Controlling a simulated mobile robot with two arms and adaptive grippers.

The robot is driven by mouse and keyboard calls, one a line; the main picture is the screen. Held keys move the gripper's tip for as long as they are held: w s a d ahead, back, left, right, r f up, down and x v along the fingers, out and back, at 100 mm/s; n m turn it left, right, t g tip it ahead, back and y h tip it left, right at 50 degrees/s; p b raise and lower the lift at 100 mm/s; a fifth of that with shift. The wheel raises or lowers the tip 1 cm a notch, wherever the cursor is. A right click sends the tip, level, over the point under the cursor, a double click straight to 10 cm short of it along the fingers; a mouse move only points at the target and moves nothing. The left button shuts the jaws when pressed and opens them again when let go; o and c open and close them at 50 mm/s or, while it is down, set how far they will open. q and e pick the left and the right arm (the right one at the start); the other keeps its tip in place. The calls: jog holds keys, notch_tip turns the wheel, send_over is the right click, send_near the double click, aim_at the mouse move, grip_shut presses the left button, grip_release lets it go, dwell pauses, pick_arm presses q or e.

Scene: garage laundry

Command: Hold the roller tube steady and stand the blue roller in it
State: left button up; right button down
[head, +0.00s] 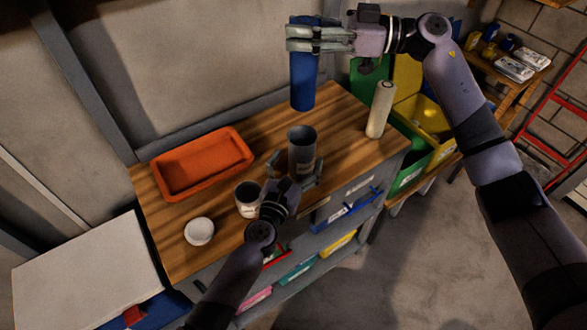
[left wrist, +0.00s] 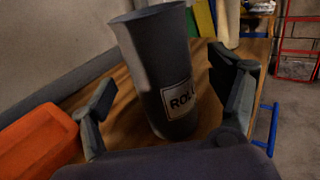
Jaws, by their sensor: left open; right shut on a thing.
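The roller tube (head: 302,146) is a dark grey cup standing upright on the wooden worktop. In the left wrist view the tube (left wrist: 155,60) shows a white label with part of a word. My left gripper (head: 295,172) is open, with a finger to either side of the tube and gaps between; it also shows in the left wrist view (left wrist: 165,100). My right gripper (head: 302,38) is shut on the blue roller (head: 303,82). The roller hangs nearly upright in the air, above and apart from the tube. The tube's inside is mostly hidden.
An orange tray (head: 203,163) lies at the worktop's left. A white-labelled cup (head: 248,199) and a round white item (head: 199,232) stand near the front left. A cream roller (head: 380,109) stands upright at the right end. Green and yellow bins (head: 425,115) are beyond the worktop (head: 340,112).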

aim_at(306, 143)
pick_arm(q)
jog(key=shift+x, duration=2.2)
jog(key=c, duration=1.3)
jog(key=shift+o, duration=0.2)
pick_arm(e)
jog(key=shift+f, duration=6.5)
pick_arm(q)
jog(key=shift+f, duration=0.1)
pick_arm(e)
jog(key=c, duration=0.8)
grip_release()
jog(key=shift+c, duration=0.2)
jog(key=shift+d, duration=0.1)
